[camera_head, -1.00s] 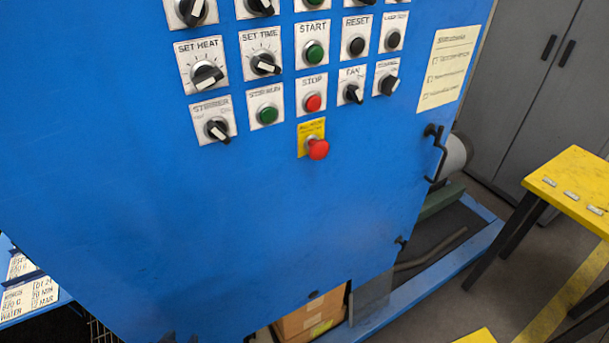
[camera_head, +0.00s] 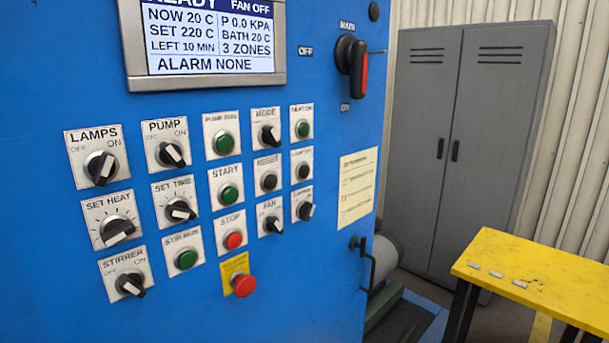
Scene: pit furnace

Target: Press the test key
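The blue furnace control panel (camera_head: 90,300) carries rows of keys and knobs. A black key (camera_head: 303,171) sits at the right end of the middle row; its small blurred label may read as a lamp test. Another black key (camera_head: 268,182) is just left of it. Green START (camera_head: 229,194), red STOP (camera_head: 234,240) and a red mushroom button (camera_head: 243,285) on a yellow plate are nearby. The display (camera_head: 208,37) reads ALARM NONE. Neither of my grippers is in view.
A main switch (camera_head: 353,66) with a red handle juts out at the upper right of the panel. A door handle (camera_head: 368,262) sticks out lower down. A grey locker (camera_head: 470,140) and a yellow table (camera_head: 540,280) stand to the right.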

